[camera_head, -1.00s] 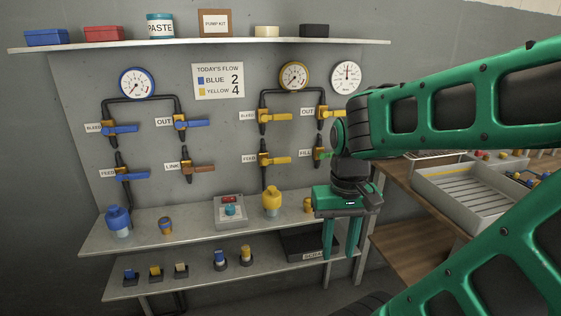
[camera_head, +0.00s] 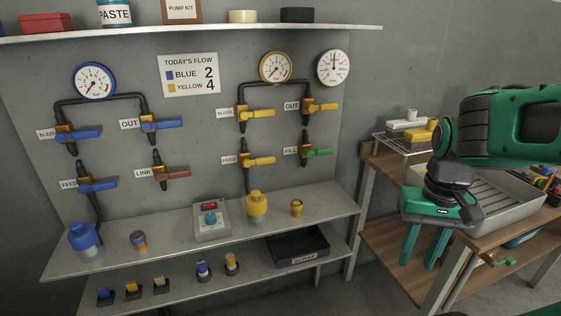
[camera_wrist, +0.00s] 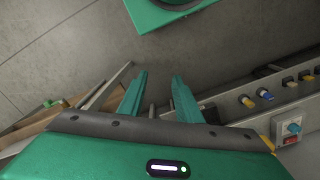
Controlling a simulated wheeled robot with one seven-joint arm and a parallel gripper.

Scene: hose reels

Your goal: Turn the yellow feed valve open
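The yellow feed valve (camera_head: 259,161) is on the wall panel in the head view, beside the FEED label (camera_head: 229,160) under the yellow-rimmed gauge (camera_head: 276,67). Its yellow lever points right, crosswise to the vertical pipe. My gripper (camera_head: 418,257) hangs fingers down to the right of the panel, well apart from the valve, in front of the wooden bench. In the wrist view my gripper (camera_wrist: 158,90) shows two green fingers spread apart with nothing between them. The valve is not visible in the wrist view.
Other levers are close by: yellow bleed (camera_head: 258,114), yellow out (camera_head: 322,107), green fill (camera_head: 317,152) and brown link (camera_head: 172,173). Below, a shelf (camera_head: 330,206) holds a yellow bottle (camera_head: 256,208) and a control box (camera_head: 211,221). The wooden bench (camera_head: 374,218) stands right.

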